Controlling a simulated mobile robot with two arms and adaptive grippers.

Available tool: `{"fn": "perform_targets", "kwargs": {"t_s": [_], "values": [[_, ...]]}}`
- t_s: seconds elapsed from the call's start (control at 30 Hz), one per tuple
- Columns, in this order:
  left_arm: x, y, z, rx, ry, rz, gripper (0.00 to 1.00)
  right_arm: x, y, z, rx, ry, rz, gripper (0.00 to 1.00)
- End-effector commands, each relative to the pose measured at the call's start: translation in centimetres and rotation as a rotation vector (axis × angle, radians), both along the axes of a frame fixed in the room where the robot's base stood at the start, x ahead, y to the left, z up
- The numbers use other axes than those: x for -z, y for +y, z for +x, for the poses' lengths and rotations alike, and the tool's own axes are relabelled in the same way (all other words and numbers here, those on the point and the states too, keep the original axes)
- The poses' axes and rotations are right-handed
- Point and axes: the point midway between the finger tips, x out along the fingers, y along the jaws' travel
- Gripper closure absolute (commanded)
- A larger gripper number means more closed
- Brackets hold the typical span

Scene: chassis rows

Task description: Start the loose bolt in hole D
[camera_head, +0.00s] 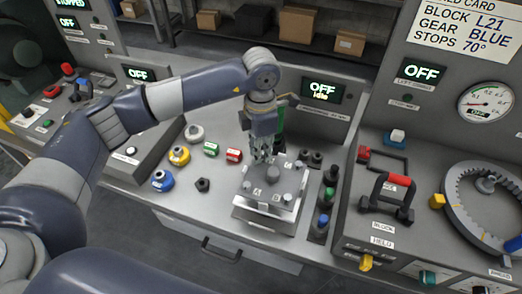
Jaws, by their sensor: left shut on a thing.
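A metal block (266,209) with a lettered top plate stands on the bench near the middle of the head view. Several small round bolt heads and a larger round boss (273,172) show on its top. My left gripper (263,158) points down at the back left part of the plate. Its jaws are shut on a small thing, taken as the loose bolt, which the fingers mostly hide. I cannot tell whether it touches the plate. The letters are too small to read, so I cannot tell which hole is D. My right gripper is not in view.
Left of the block lie a black nut (203,184), a red part (234,155), a green part (211,149) and several ring-shaped parts. Dark posts with coloured caps (329,193) stand close on its right.

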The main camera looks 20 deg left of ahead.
Motion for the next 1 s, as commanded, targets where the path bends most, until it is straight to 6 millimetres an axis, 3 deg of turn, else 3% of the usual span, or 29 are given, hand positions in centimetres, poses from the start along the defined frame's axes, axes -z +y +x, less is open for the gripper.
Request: {"fn": "perform_targets", "kwargs": {"t_s": [0.27,0.8,1.0], "values": [[0.2,0.0,-0.1,0.017,0.002,0.001,1.00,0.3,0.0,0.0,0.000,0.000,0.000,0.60],[0.3,0.0,0.0,0.388,0.000,0.001,1.00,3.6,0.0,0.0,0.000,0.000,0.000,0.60],[0.1,0.0,0.0,0.450,0.001,0.000,1.00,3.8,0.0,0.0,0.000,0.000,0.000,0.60]]}}
